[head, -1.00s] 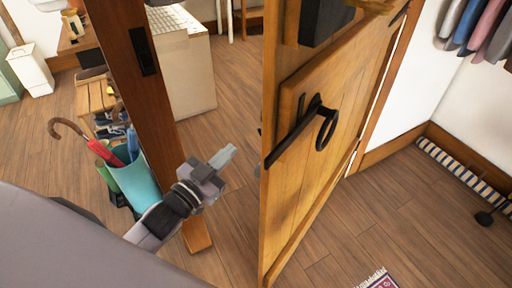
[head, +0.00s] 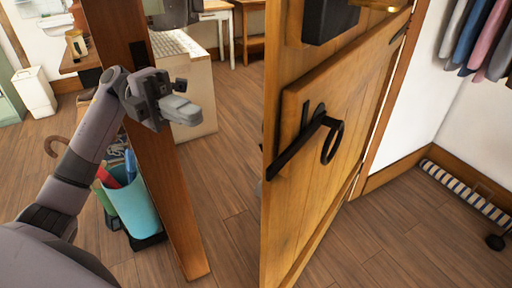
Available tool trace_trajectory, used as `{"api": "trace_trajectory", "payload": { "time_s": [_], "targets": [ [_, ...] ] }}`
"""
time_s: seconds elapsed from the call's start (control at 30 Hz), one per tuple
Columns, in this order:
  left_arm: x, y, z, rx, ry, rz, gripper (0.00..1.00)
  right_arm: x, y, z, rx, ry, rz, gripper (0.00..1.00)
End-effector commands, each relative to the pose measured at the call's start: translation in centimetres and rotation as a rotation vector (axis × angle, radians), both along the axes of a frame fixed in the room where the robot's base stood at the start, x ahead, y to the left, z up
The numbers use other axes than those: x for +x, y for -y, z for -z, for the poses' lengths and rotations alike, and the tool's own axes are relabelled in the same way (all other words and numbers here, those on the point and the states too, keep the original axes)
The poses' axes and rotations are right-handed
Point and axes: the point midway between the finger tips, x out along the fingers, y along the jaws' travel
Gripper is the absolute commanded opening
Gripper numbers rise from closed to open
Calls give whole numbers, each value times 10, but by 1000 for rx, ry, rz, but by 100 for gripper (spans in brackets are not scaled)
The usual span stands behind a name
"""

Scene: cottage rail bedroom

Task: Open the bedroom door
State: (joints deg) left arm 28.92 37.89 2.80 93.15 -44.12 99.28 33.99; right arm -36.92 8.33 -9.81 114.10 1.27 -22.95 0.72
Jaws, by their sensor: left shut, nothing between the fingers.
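The wooden bedroom door (head: 345,140) stands partly open on the right side of the head view, its free edge toward me. It has a black ring handle (head: 331,141) with a long black latch bar, and a black lock box (head: 329,22) above. The wooden door post (head: 168,180) stands to the left, with a gap between it and the door. My left gripper (head: 190,112) is shut and empty, in front of the post and left of the door's edge, touching neither door nor handle as far as I can see. My right gripper is not in view.
A teal umbrella bin (head: 133,207) stands left of the post's foot. Hanging clothes (head: 480,35) and a striped roll (head: 465,193) are at the right wall. Bare wooden floor (head: 225,190) shows in the doorway gap.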

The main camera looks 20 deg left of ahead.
Motion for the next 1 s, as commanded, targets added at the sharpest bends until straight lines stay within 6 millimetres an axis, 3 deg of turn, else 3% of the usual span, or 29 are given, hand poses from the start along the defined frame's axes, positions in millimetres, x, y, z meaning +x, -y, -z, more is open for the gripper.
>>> {"api": "trace_trajectory", "payload": {
  "time_s": [0.17, 0.7, 1.0],
  "targets": [
    [-4, 5, 1, 31, 7, 17, 0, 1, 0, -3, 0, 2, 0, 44],
    [-27, 106, -1, 23, 6, 17, 0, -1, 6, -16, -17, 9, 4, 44],
    [-33, 132, 1, 27, 6, 15, 0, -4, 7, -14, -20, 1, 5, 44]
  ]
}}
